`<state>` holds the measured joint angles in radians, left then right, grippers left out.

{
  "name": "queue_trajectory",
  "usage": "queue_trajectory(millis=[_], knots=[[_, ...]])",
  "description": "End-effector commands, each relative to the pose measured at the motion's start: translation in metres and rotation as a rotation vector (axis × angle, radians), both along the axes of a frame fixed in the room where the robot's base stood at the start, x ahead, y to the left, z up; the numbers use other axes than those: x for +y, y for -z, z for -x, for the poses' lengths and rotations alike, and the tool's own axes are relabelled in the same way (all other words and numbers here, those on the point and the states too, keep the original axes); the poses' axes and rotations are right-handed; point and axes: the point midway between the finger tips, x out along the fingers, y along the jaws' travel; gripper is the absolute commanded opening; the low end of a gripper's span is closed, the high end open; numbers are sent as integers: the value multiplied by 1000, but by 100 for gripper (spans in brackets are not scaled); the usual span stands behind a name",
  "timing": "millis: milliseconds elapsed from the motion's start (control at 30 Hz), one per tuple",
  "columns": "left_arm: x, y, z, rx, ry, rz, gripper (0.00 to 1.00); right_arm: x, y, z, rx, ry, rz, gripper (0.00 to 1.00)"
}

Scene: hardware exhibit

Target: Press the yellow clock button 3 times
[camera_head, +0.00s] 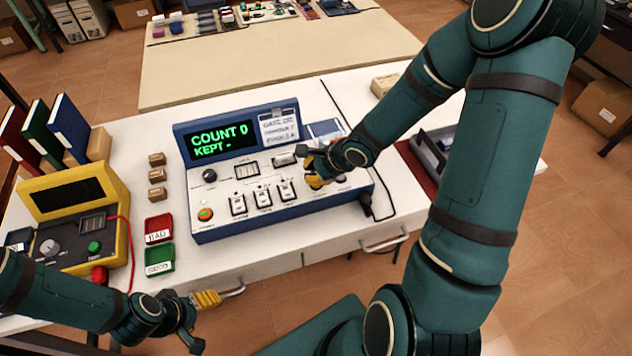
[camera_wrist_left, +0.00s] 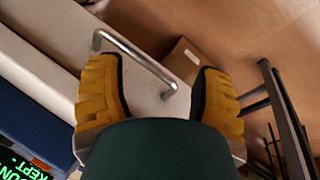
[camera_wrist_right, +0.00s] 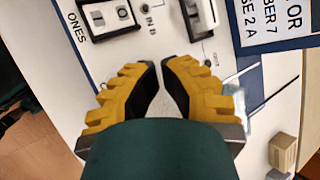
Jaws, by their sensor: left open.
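The blue-and-white counter console (camera_head: 225,223) stands on the white table. Its screen (camera_head: 222,140) reads "COUNT 0" and "KEPT -". I cannot make out the yellow clock button; my right gripper covers part of the panel's right side. My right gripper (camera_head: 312,178) is over that side, fingers toward the panel. In the right wrist view its fingertips (camera_wrist_right: 160,66) nearly meet, with nothing seen between them. My left gripper (camera_head: 202,318) is open and empty in front of the table's front edge; the left wrist view shows its fingers (camera_wrist_left: 158,85) wide apart near a drawer handle.
A yellow tester (camera_head: 88,190) with a red cable, a red tray (camera_head: 158,222), a green tray (camera_head: 159,260) and small wooden blocks (camera_head: 157,176) stand left of the console. A black cable (camera_head: 385,212) lies at its right. Drawer handles (camera_head: 385,243) stick out in front.

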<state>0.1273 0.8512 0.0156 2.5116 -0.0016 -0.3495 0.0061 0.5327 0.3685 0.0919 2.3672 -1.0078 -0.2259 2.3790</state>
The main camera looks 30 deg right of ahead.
Motion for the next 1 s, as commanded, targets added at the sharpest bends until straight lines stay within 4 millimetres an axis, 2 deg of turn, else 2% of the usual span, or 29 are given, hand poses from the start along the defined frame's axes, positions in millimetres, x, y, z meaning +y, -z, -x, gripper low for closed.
queue_trajectory(millis=[1000], knots=[[0,4,0,0,0,0,66,0,9,0,2,1,0,0]])
